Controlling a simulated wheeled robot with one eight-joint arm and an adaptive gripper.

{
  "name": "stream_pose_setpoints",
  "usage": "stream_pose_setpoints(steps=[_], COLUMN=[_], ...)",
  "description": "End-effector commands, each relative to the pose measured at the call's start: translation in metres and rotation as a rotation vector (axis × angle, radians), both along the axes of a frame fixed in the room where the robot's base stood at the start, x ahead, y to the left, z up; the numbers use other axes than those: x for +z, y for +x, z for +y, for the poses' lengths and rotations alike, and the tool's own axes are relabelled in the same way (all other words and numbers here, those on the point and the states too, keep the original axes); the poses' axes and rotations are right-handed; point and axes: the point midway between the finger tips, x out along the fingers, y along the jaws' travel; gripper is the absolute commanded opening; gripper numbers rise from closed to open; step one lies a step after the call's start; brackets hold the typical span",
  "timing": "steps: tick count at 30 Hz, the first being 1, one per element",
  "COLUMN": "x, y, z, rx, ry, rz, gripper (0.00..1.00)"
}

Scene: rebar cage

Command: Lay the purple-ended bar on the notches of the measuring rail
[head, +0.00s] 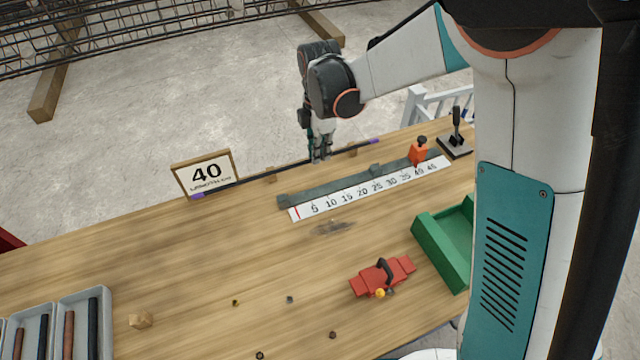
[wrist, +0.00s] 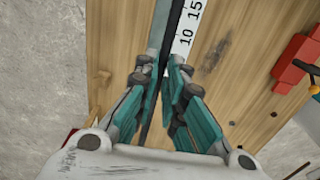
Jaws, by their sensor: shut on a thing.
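The dark, purple-ended bar (head: 245,181) is in my gripper (head: 320,158), which is shut on it near its middle. One purple end is by the number sign and the other is to the right of the gripper. In the head view the bar appears just behind the measuring rail (head: 330,186), roughly along it. In the wrist view the bar (wrist: 173,35) runs between the fingers (wrist: 165,72) and overlaps the line of the rail (wrist: 157,30), beside the white scale. The bar seems raised above the table; its exact height is unclear.
An orange stop (head: 418,154) is at the rail's right part, with a black-handled device (head: 455,140) beyond. A green tray (head: 425,245) and red tool (head: 382,278) lie in front. Bins with bars (head: 105,300) are front left.

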Motion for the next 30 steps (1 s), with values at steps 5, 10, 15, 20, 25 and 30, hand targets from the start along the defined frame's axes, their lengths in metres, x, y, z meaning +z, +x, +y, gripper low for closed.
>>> stream_pose_setpoints(steps=[5,10,15,20,25,30], x=[-0.045,-0.07,-0.079,-0.095,-0.118,-0.119], y=[0.0,0.0,0.0,0.0,0.0,0.0], z=[0.0,0.0,0.0,0.0,0.0,0.0], rx=[0.0,0.0,0.0,0.0,0.0,0.0], ry=[0.0,0.0,0.0,0.0,0.0,0.0], rz=[0.0,0.0,0.0,0.0,0.0,0.0], gripper=[0.0,0.0,0.0,0.0,0.0,0.0])
